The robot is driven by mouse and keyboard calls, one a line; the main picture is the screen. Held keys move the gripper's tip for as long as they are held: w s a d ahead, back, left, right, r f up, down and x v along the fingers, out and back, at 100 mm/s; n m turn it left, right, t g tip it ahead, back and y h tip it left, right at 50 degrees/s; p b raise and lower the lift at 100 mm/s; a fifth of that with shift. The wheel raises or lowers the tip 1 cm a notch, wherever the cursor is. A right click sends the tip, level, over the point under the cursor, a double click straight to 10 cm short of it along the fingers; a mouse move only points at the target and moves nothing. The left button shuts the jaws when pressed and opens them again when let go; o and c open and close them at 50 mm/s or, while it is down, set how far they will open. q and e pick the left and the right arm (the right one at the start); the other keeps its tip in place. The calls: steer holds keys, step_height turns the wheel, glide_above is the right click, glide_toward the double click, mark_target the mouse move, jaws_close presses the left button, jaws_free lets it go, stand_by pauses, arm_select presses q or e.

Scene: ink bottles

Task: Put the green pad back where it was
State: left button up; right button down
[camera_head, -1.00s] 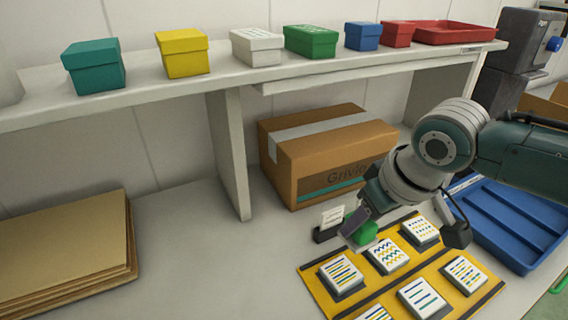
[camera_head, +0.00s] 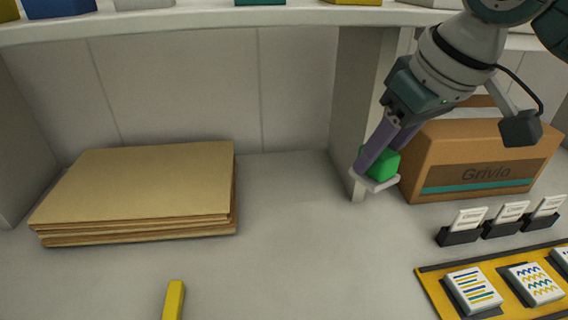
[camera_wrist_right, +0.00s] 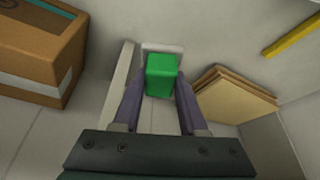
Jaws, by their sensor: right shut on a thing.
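The green pad (camera_head: 384,163) is a small bright green block with a pale flat piece at its lower end. My right gripper (camera_head: 378,160) is shut on it, with purple fingers on either side. It appears held in front of the shelf's upright panel, left of the cardboard box. In the right wrist view the green pad (camera_wrist_right: 161,74) sits between the two fingers (camera_wrist_right: 160,88), the pale piece (camera_wrist_right: 162,47) showing beyond it. Whether the pale piece touches the table cannot be told. My left gripper is not in view.
The cardboard box (camera_head: 480,165) stands right of the gripper. Several small card holders (camera_head: 461,235) stand before it, behind the yellow mat (camera_head: 436,296) with its tiles. A stack of brown sheets (camera_head: 140,185) lies left. A yellow bar (camera_head: 173,300) is in front. The middle table is clear.

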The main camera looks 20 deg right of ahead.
step_height(320, 180, down, 10)
steer(key=shift+r+b, duration=0.1)
steer(key=shift+b, duration=0.75)
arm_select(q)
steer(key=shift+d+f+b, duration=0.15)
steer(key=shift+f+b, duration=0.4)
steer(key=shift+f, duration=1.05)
arm_select(e)
steer(key=shift+f, duration=2.3)
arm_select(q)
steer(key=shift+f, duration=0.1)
arm_select(e)
steer(key=shift+f, duration=0.15)
steer(key=shift+c, duration=2.2)
jaws_free()
